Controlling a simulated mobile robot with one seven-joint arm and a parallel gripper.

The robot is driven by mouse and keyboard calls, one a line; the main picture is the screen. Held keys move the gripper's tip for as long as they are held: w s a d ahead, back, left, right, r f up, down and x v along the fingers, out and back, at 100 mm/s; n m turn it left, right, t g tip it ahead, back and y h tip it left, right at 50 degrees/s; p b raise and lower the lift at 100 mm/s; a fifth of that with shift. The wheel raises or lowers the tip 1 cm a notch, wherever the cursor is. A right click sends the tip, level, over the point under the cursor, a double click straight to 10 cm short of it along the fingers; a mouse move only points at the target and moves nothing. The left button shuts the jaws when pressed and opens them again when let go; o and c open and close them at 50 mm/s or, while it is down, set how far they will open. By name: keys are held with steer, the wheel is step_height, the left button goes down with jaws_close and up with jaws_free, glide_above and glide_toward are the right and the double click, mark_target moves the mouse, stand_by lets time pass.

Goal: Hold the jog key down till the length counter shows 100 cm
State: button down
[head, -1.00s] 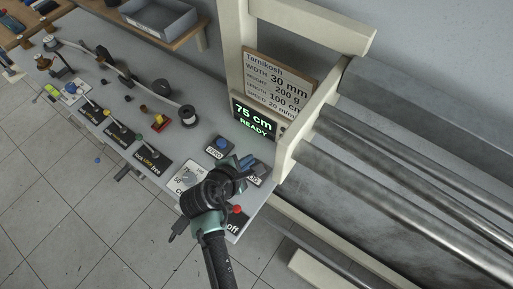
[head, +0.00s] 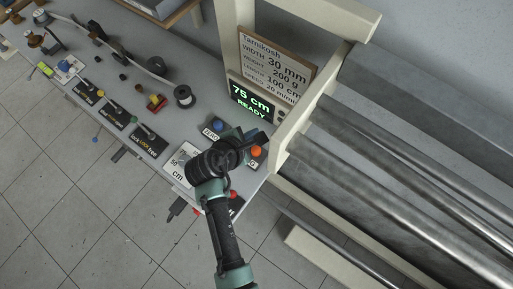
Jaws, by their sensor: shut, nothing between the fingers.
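The length counter (head: 253,102) shows "75 cm" and "READY" in green on a dark screen, at the foot of the machine's cream post. My gripper (head: 250,138) is shut and empty over the control panel, and its fingertips are close to an orange button (head: 256,151). I cannot tell whether they touch it. The label beside that button is mostly hidden by my gripper; only a last letter like "G" shows. The blue ZERO key (head: 218,125) is just left of my fingers. My wrist covers part of the panel.
A sign board (head: 277,65) above the counter reads width 30 mm, length 100 cm. A dial plate (head: 181,161) marked cm lies left of my wrist. Several levers with dark labels (head: 149,140) line the front edge. Metal rollers (head: 400,185) fill the right side.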

steer(key=b, duration=0.7)
glide_above(257, 147)
steer(key=s+a, duration=0.1)
steer(key=s, duration=0.1)
step_height(257, 147, down, 6)
steer(key=shift+w+f, duration=0.1)
steer(key=shift+f, duration=1)
steer(key=shift+a+f, duration=0.1)
stand_by(0.3)
steer(key=shift+f+b, duration=0.3)
steer(key=shift+f+b, duration=0.3)
steer(key=shift+f, duration=0.3)
stand_by(4.3)
